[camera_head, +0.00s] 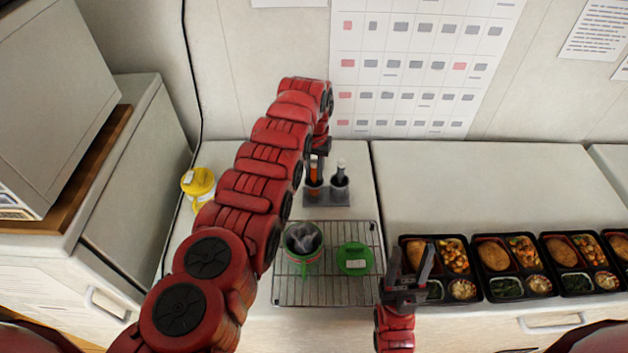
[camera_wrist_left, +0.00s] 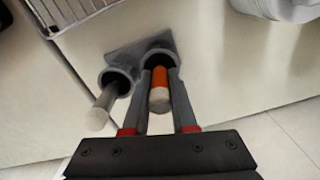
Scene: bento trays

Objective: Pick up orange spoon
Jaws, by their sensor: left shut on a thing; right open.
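The orange spoon (camera_head: 314,169) stands handle-up in the left cup of a grey two-cup holder (camera_head: 345,200) at the back of the counter. In the left wrist view its orange and pale handle (camera_wrist_left: 160,88) is between the fingers of my left gripper (camera_wrist_left: 159,82), which is shut on it. The spoon's lower end is hidden in the cup. My left gripper (camera_head: 318,150) is partly hidden by my arm in the head view. My right gripper (camera_head: 410,265) is open and empty, near the rack's right edge and the first bento tray.
A dark-handled utensil (camera_head: 341,167) stands in the other cup. A wire rack (camera_head: 330,290) holds a green-trimmed pot (camera_head: 303,262) and a green lid (camera_head: 354,258). A yellow-lidded container (camera_head: 198,184) is at left. Several bento trays (camera_head: 480,272) line the right counter; behind them it is clear.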

